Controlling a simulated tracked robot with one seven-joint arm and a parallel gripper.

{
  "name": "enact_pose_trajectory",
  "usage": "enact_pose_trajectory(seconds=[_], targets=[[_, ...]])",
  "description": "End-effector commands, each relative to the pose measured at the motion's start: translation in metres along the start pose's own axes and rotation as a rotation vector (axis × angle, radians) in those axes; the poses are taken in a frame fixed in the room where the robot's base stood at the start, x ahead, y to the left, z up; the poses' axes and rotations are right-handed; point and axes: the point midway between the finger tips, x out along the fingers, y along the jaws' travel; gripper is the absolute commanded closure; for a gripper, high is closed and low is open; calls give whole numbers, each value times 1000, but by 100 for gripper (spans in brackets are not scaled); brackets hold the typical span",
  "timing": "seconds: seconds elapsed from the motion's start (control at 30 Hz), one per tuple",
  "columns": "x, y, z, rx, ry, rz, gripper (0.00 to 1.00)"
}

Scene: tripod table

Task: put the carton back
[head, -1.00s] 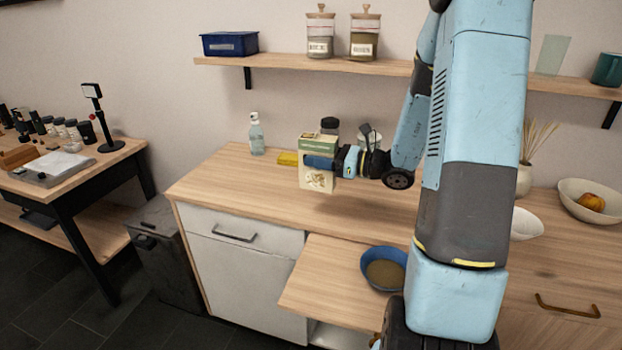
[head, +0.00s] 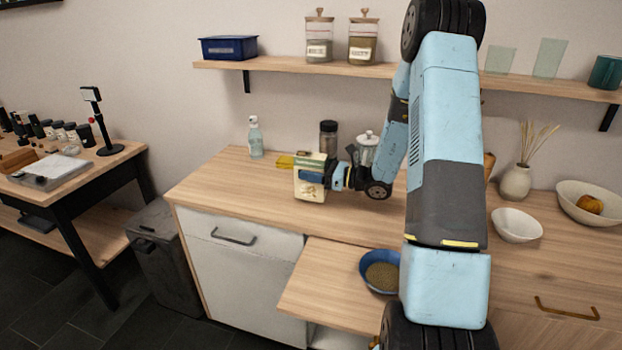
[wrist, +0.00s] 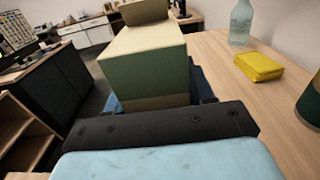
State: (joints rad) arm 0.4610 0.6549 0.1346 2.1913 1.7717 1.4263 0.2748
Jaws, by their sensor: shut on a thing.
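The carton (head: 311,193) is a green and cream box with a printed front. My gripper (head: 312,177) is shut on it, with a finger across its front face, over the left part of the wooden counter (head: 232,185). In the head view its bottom is close to the counter top; I cannot tell whether it touches. In the wrist view the carton (wrist: 145,65) fills the middle between the fingers and looks upright. Its far side is hidden.
A dark jar (head: 328,138) and a glass jar (head: 367,150) are close behind my gripper. A blue bowl (head: 366,262) sits on the pulled-out board. The counter's left front is clear.

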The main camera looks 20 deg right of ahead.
Motion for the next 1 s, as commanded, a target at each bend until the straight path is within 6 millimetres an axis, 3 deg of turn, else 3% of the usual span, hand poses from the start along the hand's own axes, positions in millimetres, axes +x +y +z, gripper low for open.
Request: enact_pose_trajectory(seconds=[0.17,0.53,0.57,0.8,1.0], targets=[[0,0,-21,2,0,0,90],[0,0,-24,1,0,0,90],[-1,0,-24,1,0,-1,45],[-1,0,-24,1,0,-1,22],[-1,0,-23,1,0,-1,22]])
